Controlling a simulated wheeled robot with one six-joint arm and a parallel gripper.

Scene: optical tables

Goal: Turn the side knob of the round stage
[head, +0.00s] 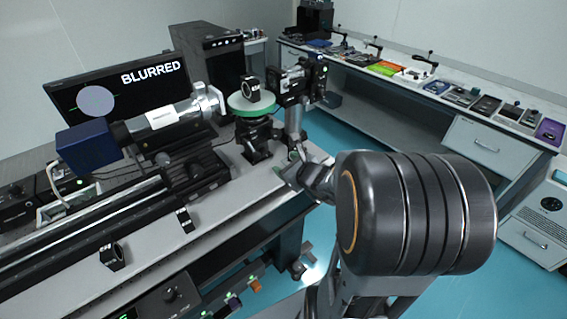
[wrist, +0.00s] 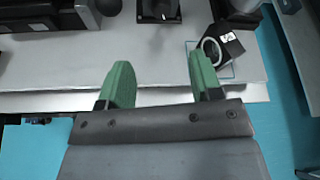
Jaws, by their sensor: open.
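The round stage (head: 252,106) has a pale disc with a green rim and stands on a black mount on the optical table. A small black ring-shaped optic (head: 250,88) sits on top of it. I cannot make out the side knob clearly in either view. My gripper (head: 290,166) is just to the right of and below the stage's black mount in the head view. In the wrist view my gripper (wrist: 160,76) has its green fingers wide apart with nothing between them. They are over the front edge of the light table top (wrist: 60,70).
A monitor (head: 90,98) reads "BLURRED". A cylindrical instrument (head: 165,118) with a blue end lies left of the stage. In the wrist view a black block with a pale ring (wrist: 222,46) stands near the right finger. Blue floor lies beyond the table edge.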

